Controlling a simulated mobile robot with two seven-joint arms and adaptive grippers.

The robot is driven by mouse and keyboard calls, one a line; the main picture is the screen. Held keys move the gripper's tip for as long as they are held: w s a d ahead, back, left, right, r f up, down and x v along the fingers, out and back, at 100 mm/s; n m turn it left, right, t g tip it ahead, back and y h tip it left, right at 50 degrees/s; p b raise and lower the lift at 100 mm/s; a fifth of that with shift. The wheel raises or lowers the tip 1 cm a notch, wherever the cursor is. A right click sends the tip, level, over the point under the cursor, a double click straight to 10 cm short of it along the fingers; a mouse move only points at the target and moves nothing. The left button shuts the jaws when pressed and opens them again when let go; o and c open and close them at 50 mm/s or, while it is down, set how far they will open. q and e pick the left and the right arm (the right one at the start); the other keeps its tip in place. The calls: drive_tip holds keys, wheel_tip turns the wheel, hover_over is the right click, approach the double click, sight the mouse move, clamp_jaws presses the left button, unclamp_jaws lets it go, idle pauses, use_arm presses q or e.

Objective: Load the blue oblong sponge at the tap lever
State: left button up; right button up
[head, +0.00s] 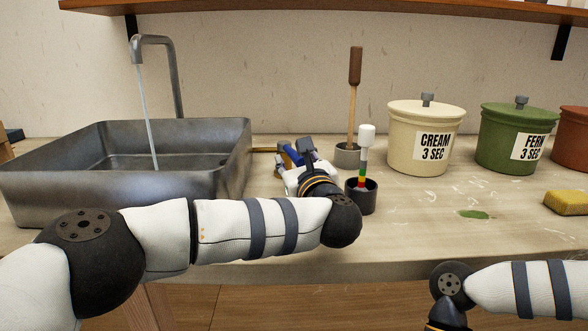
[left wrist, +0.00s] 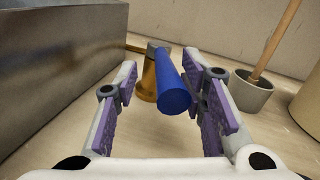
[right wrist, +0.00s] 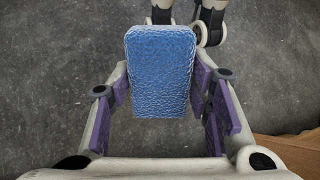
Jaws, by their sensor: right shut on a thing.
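The tap lever (left wrist: 173,92) has a round blue handle that sticks out from a brass-coloured base beside the sink. The lever also shows in the head view (head: 292,154), partly hidden behind my left gripper (head: 303,160). In the left wrist view my left gripper (left wrist: 165,100) is open, with the blue handle between its fingers, nearer the right one. The blue oblong sponge (right wrist: 160,70) is in my right gripper (right wrist: 160,95), which is shut on it over a grey floor. In the head view the sponge is out of sight below the picture.
Water runs from the tap (head: 156,45) into the grey sink (head: 60,185). A dark cup (head: 361,196) with a striped stick and a small grey pot (head: 347,154) stand close right of my left gripper. Lidded cream (head: 425,140) and green (head: 515,140) pots and a yellow sponge (head: 568,202) are further right.

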use_arm(q)
drive_tip(key=v, duration=1.2)
drive_tip(key=shift+s, duration=0.1)
